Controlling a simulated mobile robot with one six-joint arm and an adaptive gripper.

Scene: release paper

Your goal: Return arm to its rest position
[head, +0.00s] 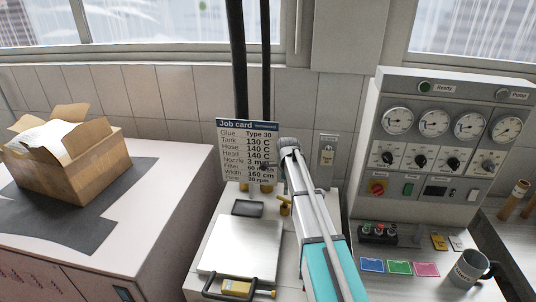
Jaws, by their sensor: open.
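My arm reaches up from the bottom of the head view, with a teal and white link at the bottom and a grey joint at its top. My gripper (268,166) shows only as a small dark shape at the arm's far end, in front of the job card (247,130). It is open, with nothing visible in it. The arm hides part of the bench behind it and the card's right edge.
A cardboard box (66,178) with paper inside stands on the left counter. A white plate (240,247) lies on the middle bench. A gauge panel (441,143) stands at right, with coloured cards (399,267) and a grey mug (466,270) in front of it.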

